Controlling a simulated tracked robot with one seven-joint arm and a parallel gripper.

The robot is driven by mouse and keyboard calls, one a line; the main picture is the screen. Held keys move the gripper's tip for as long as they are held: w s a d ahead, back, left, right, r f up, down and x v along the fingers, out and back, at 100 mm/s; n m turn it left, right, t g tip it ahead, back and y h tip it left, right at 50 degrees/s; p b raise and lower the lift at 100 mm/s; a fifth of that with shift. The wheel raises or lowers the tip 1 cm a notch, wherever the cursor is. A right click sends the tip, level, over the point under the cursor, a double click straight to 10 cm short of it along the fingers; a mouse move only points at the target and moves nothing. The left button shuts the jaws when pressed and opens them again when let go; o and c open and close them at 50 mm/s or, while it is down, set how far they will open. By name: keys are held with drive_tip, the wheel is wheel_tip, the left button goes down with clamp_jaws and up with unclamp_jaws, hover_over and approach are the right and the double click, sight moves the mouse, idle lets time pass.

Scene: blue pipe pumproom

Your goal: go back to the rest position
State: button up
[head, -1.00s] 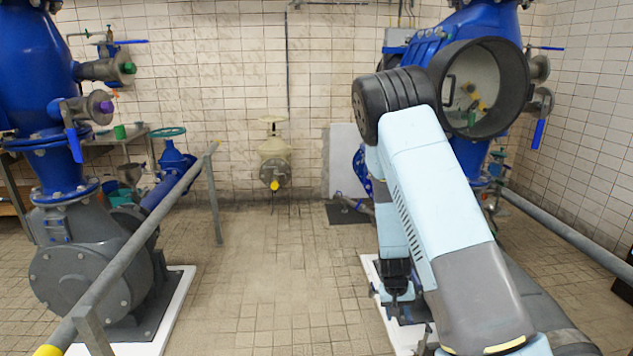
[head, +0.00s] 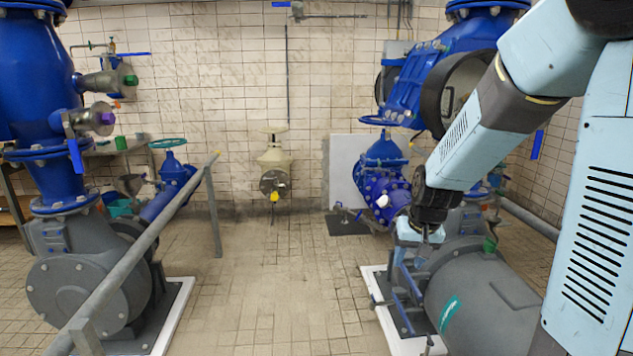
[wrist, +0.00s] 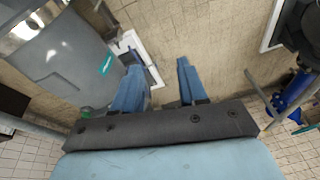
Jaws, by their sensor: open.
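My gripper (head: 411,259) hangs at the end of my light blue arm in the right half of the head view, in front of the right-hand grey pump. In the wrist view its two blue fingers (wrist: 158,85) are spread apart, with tiled floor showing between them. Nothing shows between the fingers. The arm comes in from the upper right of the head view and covers part of the blue pipework there.
The grey pump (head: 485,290) stands on a white plinth at right; it also shows in the wrist view (wrist: 55,55). A grey rail (head: 150,245) and another pump (head: 85,285) stand at left. The tiled floor (head: 275,280) between is clear. A cream valve (head: 273,160) is at the back wall.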

drive_tip(key=s+d+r+t, duration=0.1)
drive_tip(key=s+r+t, duration=0.1)
drive_tip(key=s+r, duration=1.4)
drive_tip(key=s, duration=0.4)
drive_tip(key=shift+s+d+r+n+t+h, duration=0.3)
drive_tip(key=shift+d+r+n+t+h, duration=0.05)
drive_tip(key=shift+n+t+h, duration=0.05)
